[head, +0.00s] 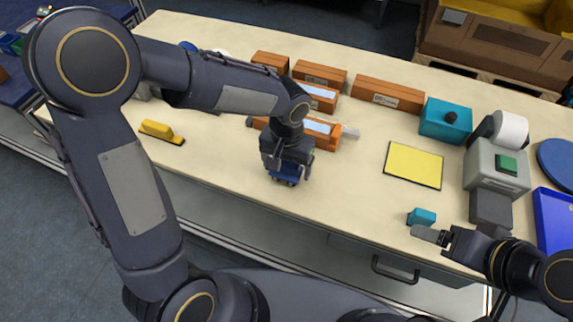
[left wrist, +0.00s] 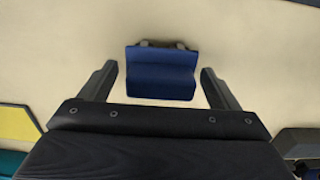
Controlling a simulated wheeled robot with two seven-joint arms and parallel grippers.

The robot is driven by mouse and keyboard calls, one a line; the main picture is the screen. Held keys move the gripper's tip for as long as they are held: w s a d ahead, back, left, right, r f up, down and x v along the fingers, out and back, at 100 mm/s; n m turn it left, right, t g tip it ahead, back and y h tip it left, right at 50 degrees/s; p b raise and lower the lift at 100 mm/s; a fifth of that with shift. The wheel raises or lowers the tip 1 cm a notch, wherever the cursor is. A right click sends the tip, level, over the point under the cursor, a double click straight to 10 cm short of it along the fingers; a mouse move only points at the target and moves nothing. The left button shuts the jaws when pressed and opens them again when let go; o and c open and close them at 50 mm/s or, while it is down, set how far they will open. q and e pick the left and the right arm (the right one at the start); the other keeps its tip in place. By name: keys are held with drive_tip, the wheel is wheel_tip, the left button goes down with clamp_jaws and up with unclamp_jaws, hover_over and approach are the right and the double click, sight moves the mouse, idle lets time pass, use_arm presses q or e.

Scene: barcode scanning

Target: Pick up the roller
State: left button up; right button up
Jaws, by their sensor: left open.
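A small blue block-like object (left wrist: 160,75), which may be the roller, lies on the table between the fingers of my left gripper (left wrist: 159,70) in the left wrist view. A gap shows on each side, and a dark part runs along its far edge. In the head view my left gripper (head: 287,168) points down over the blue object (head: 284,181), partly hiding it, near the table's front edge. My right gripper (head: 440,237) is at the front right, at a grey piece beside a small teal object (head: 421,217); its jaw state is unclear.
Several orange-brown boxes (head: 390,95) stand behind my left gripper. A yellow pad (head: 413,165) and a grey label printer (head: 497,165) lie to the right, with a teal box (head: 446,120) behind. A yellow tool (head: 160,131) lies left. The table (head: 345,190) is clear between grippers.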

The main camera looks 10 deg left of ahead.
use_arm(q)
drive_tip(key=shift+f, duration=0.7)
drive_tip(key=c, duration=0.9)
drive_tip(key=shift+r, duration=0.5)
wheel_tip(320, 180, up, 2)
drive_tip(key=shift+r, duration=0.2)
drive_tip(key=s+d+r, duration=0.1)
drive_tip(key=s+r, duration=0.2)
drive_tip(key=s, duration=0.1)
drive_tip(key=s+d+r+b, duration=0.1)
drive_tip(key=s+r, duration=0.2)
drive_tip(key=s, duration=0.2)
drive_tip(key=s+d+r, duration=0.1)
drive_tip(key=s+r, duration=0.2)
drive_tip(key=s, duration=0.1)
drive_tip(key=shift+s+d+r+b, duration=0.25)
drive_tip(key=shift+s+r+b, duration=0.05)
drive_tip(key=shift+r+b, duration=0.05)
